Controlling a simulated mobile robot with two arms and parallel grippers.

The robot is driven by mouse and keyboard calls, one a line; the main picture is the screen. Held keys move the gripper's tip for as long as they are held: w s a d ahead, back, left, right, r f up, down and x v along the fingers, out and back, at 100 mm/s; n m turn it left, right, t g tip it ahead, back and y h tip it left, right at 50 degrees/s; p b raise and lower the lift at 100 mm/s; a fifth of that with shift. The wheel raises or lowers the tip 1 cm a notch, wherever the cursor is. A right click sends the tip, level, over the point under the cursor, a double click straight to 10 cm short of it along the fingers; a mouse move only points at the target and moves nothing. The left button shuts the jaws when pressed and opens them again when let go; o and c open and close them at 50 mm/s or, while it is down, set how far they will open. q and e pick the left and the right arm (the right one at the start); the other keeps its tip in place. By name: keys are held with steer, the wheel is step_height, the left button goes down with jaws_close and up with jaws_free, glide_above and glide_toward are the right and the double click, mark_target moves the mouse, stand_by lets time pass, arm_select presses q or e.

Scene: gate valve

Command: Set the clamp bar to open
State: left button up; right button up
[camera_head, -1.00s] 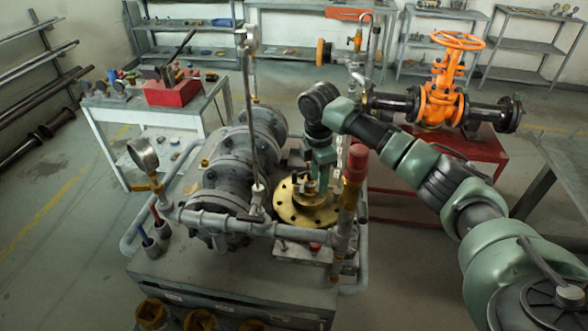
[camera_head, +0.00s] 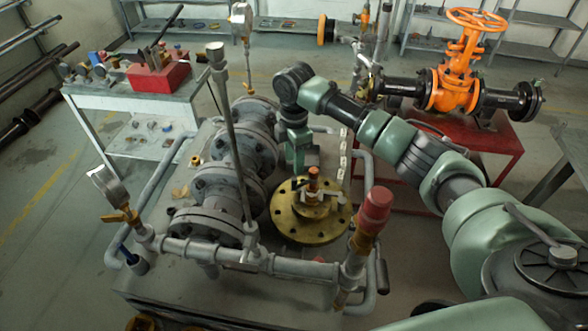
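A round brass flange (camera_head: 290,230) lies on the grey skid in the middle of the view. A copper-coloured bolt (camera_head: 313,178) stands at its centre. A small grey bar (camera_head: 332,197), which looks like the clamp bar, sits on top by the bolt and points to the right. My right gripper (camera_head: 297,168) hangs downward from the bent green arm, just behind and left of the bolt; it appears apart from the bar. Its fingers are small and dark, so their opening is unclear. My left gripper is not in view.
Grey flanged pipework (camera_head: 235,165) stands close left of the brass flange. A pipe with a red cap (camera_head: 374,208) rises at front right, and a thin upright rod (camera_head: 228,130) at left. An orange valve (camera_head: 456,85) sits on a red stand behind my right arm.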

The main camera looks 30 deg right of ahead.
mark_target(294, 178)
steer(key=f, duration=0.2)
steer(key=f+p, duration=0.1)
steer(key=f, duration=0.1)
steer(key=shift+s+a, duration=0.1)
steer(key=shift+s, duration=0.3)
steer(key=shift+w+f, duration=0.2)
steer(key=shift+f, duration=1)
jaws_close()
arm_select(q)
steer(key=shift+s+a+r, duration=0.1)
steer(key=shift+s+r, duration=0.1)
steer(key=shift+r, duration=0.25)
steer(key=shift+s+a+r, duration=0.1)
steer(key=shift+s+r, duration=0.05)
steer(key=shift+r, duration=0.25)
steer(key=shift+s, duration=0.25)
